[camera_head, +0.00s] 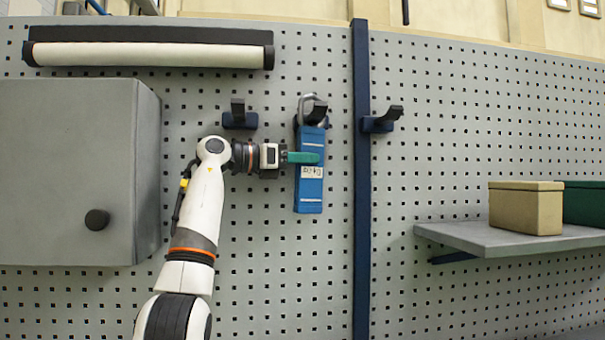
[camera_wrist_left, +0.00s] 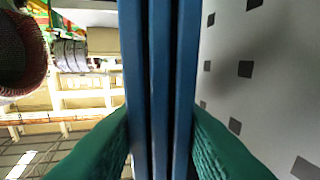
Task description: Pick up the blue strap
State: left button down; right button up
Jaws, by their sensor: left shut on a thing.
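The blue strap (camera_head: 310,190) hangs upright on the pegboard from a dark hook (camera_head: 315,108), with a metal loop at its top and a white label on its front. My left gripper (camera_head: 304,158) reaches in from the left, its green fingers across the strap's upper part. In the left wrist view the strap (camera_wrist_left: 160,70) runs vertically in layers between the two green fingers (camera_wrist_left: 160,145), which are shut on it from both sides. The strap's loop still appears to be around the hook. My right gripper is not in view.
Two empty dark hooks (camera_head: 239,116) and (camera_head: 381,120) flank the strap. A dark blue vertical rail (camera_head: 361,220) stands just to its right. A grey cabinet (camera_head: 65,180) is at the left. A shelf (camera_head: 480,238) with a beige box (camera_head: 526,208) and a green box (camera_head: 585,203) is at the right.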

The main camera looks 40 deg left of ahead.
aim_at(310, 176)
pick_arm(q)
jog(key=s+d+b, duration=0.7)
jog(key=s+d, duration=0.3)
jog(key=d, duration=0.3)
jog(key=shift+s+d+f+b, duration=0.15)
jog(key=shift+s+d+b, duration=0.05)
jog(key=shift+s+b, duration=0.15)
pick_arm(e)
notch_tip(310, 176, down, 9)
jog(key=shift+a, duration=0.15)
pick_arm(q)
jog(key=shift+w+a+f+n+t+y+p, duration=0.3)
jog(key=shift+w+a+n+y+p, duration=0.35)
jog(key=shift+w+a+p, duration=1.1)
jog(key=shift+w+a+f+n+t+y+p, duration=0.4)
jog(key=shift+w+a+y+p, duration=0.5)
jog(key=shift+w+a+p, duration=0.75)
jog(key=shift+w+a+f+n+t+y+p, duration=0.1)
jog(key=shift+w+a+n+t+y+p, duration=0.4)
jog(key=shift+w+a+p, duration=1.25)
jog(key=shift+a+f+y+b, duration=0.25)
jog(key=shift+a+f+b, duration=0.25)
jog(key=shift+a+f, duration=0.3)
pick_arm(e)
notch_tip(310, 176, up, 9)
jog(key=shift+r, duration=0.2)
pick_arm(q)
jog(key=shift+d+f, duration=0.15)
